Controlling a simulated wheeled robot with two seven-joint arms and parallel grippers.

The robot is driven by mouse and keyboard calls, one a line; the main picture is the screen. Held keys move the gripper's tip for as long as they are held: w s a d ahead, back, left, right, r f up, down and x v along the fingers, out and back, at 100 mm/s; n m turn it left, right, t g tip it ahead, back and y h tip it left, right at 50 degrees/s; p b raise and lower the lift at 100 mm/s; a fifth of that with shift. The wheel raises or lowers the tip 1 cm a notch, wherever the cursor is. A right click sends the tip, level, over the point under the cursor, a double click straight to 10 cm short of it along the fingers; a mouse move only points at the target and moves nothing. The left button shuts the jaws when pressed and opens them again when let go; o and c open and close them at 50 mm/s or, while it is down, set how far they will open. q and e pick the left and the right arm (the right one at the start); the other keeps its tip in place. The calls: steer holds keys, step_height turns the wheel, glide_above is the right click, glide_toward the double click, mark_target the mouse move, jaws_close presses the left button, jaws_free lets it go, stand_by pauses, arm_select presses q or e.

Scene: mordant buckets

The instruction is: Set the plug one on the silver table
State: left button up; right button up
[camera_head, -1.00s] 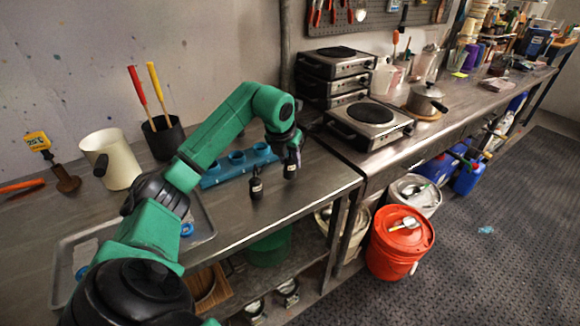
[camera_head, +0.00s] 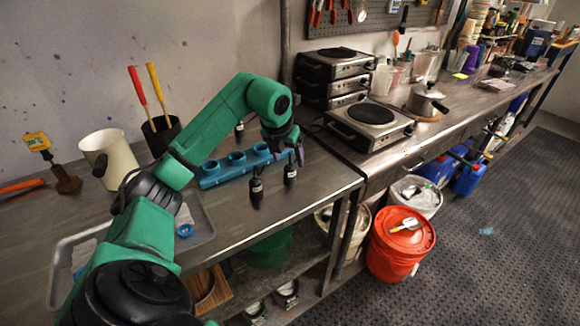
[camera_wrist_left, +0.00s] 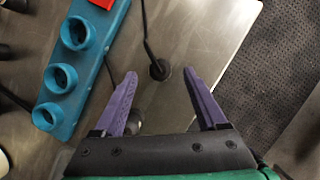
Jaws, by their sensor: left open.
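A small dark plug (camera_head: 290,174) with a pale band stands on the silver table (camera_head: 318,180) near its right end. A second similar dark plug (camera_head: 257,188) stands to its left. I cannot read which is plug one. My left gripper (camera_head: 289,154) is open, just above the right-hand plug. In the left wrist view, a black round plug top (camera_wrist_left: 159,70) with a thin dark line running from it lies between the purple fingertips (camera_wrist_left: 160,74), apart from both. Another dark shape is partly hidden by the left finger. My right gripper is not in view.
A blue rack with round holders (camera_head: 238,167) stands behind the plugs. A cream pitcher (camera_head: 112,160), a black cup with tools (camera_head: 161,135) and a tray (camera_head: 205,228) are at the left. Hot plates (camera_head: 370,122) stand at the right. The table's front right corner is clear.

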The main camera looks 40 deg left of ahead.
arm_select(q)
steer(key=v, duration=0.7)
steer(key=shift+r, duration=0.1)
